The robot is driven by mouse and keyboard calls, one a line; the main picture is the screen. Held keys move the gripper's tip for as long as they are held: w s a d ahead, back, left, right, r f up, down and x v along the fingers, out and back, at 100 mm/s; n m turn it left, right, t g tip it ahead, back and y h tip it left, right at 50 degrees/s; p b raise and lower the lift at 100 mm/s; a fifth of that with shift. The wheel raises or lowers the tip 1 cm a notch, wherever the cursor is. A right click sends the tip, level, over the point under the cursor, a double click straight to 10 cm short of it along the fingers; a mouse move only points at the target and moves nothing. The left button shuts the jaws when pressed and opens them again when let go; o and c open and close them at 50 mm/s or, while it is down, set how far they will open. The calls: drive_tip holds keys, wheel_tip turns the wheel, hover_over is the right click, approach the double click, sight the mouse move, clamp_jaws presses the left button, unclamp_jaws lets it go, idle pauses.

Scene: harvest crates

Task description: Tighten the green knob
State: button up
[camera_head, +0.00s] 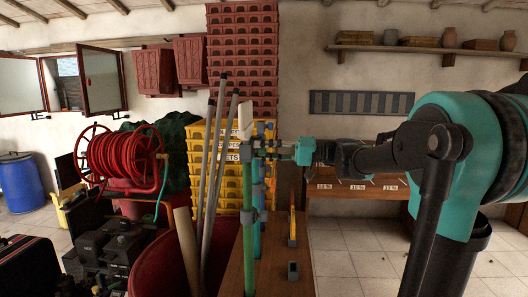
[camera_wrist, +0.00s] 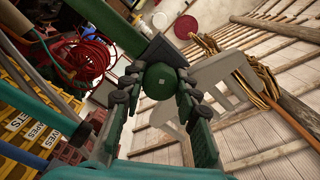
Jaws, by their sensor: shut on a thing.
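The green knob (camera_wrist: 160,82) is round, with a small pale square at its centre. In the wrist view it sits between the two fingers of my gripper (camera_wrist: 158,88), which are closed around it from both sides. In the head view my gripper (camera_head: 268,148) reaches in from the right to the top of a green upright pole (camera_head: 249,225). A grey fitting (camera_head: 247,151) is there, and the knob itself is hidden by the fingers. A green pole (camera_wrist: 105,25) also runs behind the knob in the wrist view.
Grey poles (camera_head: 213,170) lean just left of the green pole. Stacked yellow crates (camera_head: 200,165) and red crates (camera_head: 242,50) stand behind. A red hose reel (camera_head: 123,155) is at the left. A wooden table (camera_head: 270,265) lies below, and tiled floor is open at the right.

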drive_tip(key=m, duration=0.6)
drive_tip(key=shift+m, duration=0.3)
idle(0.5)
drive_tip(key=o, duration=1.2)
drive_tip(key=d, duration=1.2)
drive_tip(key=shift+s, duration=0.25)
